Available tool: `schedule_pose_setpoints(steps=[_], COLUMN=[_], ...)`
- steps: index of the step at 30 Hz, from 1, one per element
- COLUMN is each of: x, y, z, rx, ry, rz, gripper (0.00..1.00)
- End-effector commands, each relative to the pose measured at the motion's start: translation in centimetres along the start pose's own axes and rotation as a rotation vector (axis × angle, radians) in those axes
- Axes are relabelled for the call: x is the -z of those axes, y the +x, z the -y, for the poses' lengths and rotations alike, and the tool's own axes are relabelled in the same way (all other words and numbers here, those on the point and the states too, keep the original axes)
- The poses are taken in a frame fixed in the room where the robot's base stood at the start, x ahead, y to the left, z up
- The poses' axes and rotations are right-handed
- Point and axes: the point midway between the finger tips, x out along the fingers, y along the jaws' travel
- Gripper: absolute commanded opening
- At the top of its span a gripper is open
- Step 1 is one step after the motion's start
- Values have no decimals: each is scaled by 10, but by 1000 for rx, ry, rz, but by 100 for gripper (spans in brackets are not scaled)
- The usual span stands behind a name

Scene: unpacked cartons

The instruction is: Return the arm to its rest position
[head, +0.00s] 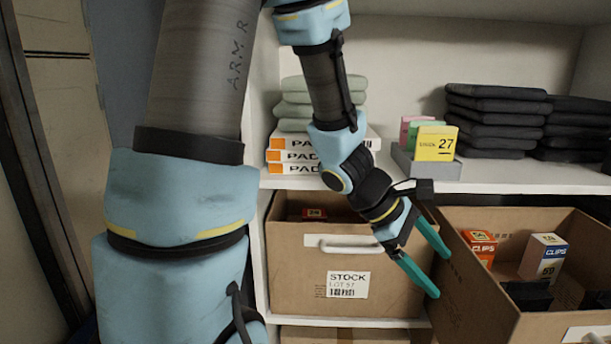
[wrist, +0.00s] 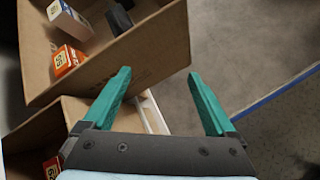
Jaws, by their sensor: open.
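My gripper (head: 427,268) has two teal fingers spread apart with nothing between them. In the head view it hangs in front of the gap between the STOCK carton (head: 295,262) and the open carton (head: 471,298) at the right. In the wrist view my gripper (wrist: 162,98) also shows empty, with grey floor beyond the fingertips. My arm reaches down from the top of the head view, bent at the wrist. I see no contact between the fingers and either carton.
The open carton holds an orange CLIPS box (head: 479,246) and a white-blue CLIPS box (head: 543,257). The shelf (head: 500,180) above bears a card tray (head: 428,168), PAC boxes (head: 290,156) and folded dark cloths (head: 495,118). Floor (wrist: 235,50) is clear at the wrist view's right.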

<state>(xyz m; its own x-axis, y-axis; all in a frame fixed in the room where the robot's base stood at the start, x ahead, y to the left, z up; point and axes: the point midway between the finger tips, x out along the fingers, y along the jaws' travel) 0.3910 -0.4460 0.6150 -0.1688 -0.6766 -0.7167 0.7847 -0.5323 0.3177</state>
Motion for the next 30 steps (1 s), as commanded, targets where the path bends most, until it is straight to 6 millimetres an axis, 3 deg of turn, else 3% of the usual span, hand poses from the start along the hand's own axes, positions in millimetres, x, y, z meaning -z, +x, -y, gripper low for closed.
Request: schedule_pose_setpoints(steps=[3,9,15,24,30], x=[51,129,179,223,196], y=[-23,-73,-116,-163,-191], z=[28,70,95,117,102], rx=[89,271,420,591,588], ry=[188,505,729,957,955], rz=[-134,-345,-477,-595,-590], gripper=[91,91,91,91,91])
